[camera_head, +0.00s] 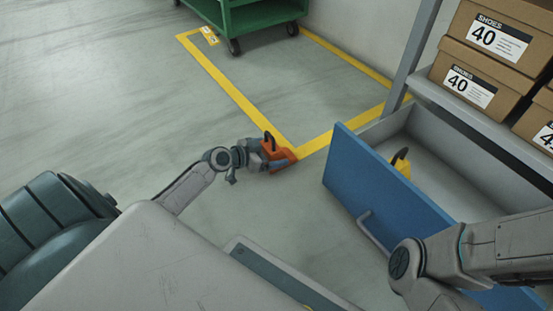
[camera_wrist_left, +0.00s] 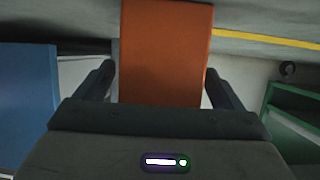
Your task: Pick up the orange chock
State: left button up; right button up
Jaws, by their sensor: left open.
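The orange chock (camera_head: 281,153) with a dark handle sits on the floor at the corner of the yellow line, partly hidden by my left gripper. My left gripper (camera_head: 272,158) is low at the chock. In the left wrist view the orange chock (camera_wrist_left: 165,55) fills the space between the two dark fingers of my left gripper (camera_wrist_left: 158,80). The fingers are open, one on each side, with a narrow gap visible at least on the left. My right arm crosses the lower right of the head view; its gripper is out of frame.
An open drawer with a blue front (camera_head: 363,190) lies right of the chock, with a yellow object with a dark handle (camera_head: 401,163) inside. Shelves above hold shoe boxes (camera_head: 485,40). A green cart (camera_head: 250,14) stands at the back. Floor left of the chock is clear.

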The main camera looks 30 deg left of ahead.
pick_arm(q)
jog(key=shift+w+d, duration=0.1)
jog(key=shift+w, duration=0.1)
jog(key=c, duration=1.3)
jog(key=shift+c, duration=0.5)
jog(key=shift+r, duration=0.1)
